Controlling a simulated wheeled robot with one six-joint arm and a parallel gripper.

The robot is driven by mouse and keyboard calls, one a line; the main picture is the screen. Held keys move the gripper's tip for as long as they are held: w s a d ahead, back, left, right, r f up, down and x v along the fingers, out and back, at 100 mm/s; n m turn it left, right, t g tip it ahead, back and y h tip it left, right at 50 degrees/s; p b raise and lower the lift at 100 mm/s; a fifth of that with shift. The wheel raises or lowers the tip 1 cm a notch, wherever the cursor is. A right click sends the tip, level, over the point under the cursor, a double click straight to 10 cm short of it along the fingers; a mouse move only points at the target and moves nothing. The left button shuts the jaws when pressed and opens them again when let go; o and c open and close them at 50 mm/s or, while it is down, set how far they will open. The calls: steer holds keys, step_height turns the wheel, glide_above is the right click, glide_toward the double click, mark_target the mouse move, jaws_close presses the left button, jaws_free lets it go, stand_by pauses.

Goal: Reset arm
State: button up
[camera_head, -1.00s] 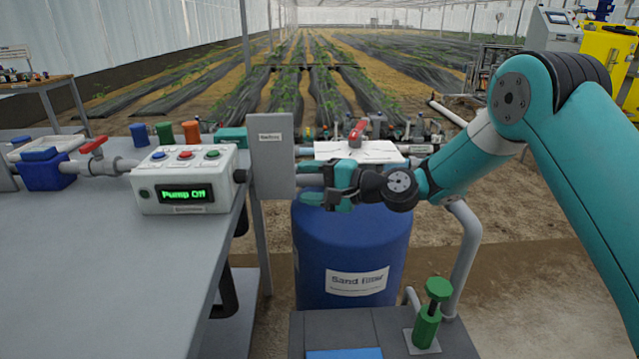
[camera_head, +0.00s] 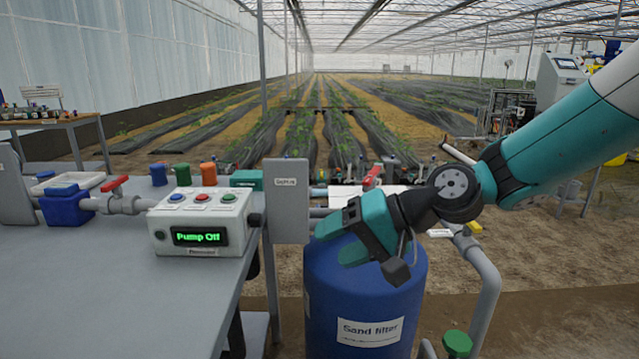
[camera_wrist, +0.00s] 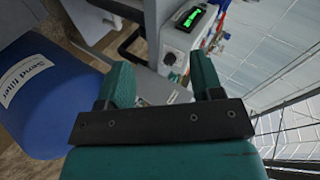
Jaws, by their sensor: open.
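My gripper (camera_head: 338,240) is open and empty in the head view. It hangs in the air in front of the blue sand filter drum (camera_head: 352,290), over its upper part. In the wrist view my gripper's two teal fingers (camera_wrist: 160,84) stand wide apart with nothing between them. The white pump control box (camera_head: 203,220) sits on the grey bench to the left, its display reading "Pump Off". It also shows in the wrist view (camera_wrist: 178,48). The sand filter drum is at the left of the wrist view (camera_wrist: 45,98).
A grey upright panel (camera_head: 290,200) stands at the bench's right edge, just left of my gripper. Pipes with red valve handles (camera_head: 114,184) run along the bench. A grey curved pipe (camera_head: 487,285) rises right of the drum. Bare soil lies open to the right.

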steer(key=s+d+n+g+h, duration=0.1)
steer(key=s+d+n+h, duration=0.4)
steer(key=s, duration=0.6)
steer(key=s+d+n+g+h, duration=0.1)
steer(key=s+d+g+h, duration=0.1)
steer(key=s+d, duration=0.75)
steer(key=a+r+p, duration=0.1)
steer(key=r+p, duration=0.8)
steer(key=s+a+r+p, duration=0.1)
steer(key=a+r+p, duration=0.1)
steer(key=r+p, duration=0.8)
steer(key=shift+s+r, duration=0.2)
steer(key=shift+s, duration=0.1)
